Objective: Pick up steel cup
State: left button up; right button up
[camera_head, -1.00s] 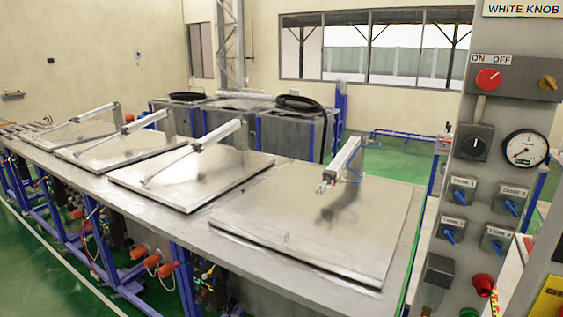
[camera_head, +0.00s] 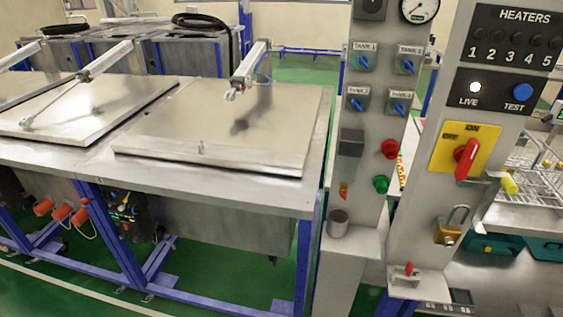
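A small grey metal cup (camera_head: 338,224), which looks like the steel cup, stands upright on a ledge at the foot of the grey control column in the head view. It is right of the steel table's near corner. Its inside is too small to make out. Neither of my grippers shows in the head view.
The grey control column (camera_head: 361,190) with switches and buttons rises right behind the cup. A second panel (camera_head: 432,180) with a red rotary switch and padlock stands to its right. The steel table (camera_head: 255,192) with closed lids (camera_head: 225,125) fills the left. Green floor shows below.

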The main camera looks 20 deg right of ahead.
aim_at(338, 219)
jog(key=i+z, duration=0.1)
jog(key=z, duration=0.35)
jog(key=i+j+z, duration=0.15)
jog(key=z, duration=0.35)
jog(key=j+z, duration=0.1)
jog(key=z, duration=0.35)
jog(key=i+j+z, duration=0.15)
jog(key=z, duration=0.3)
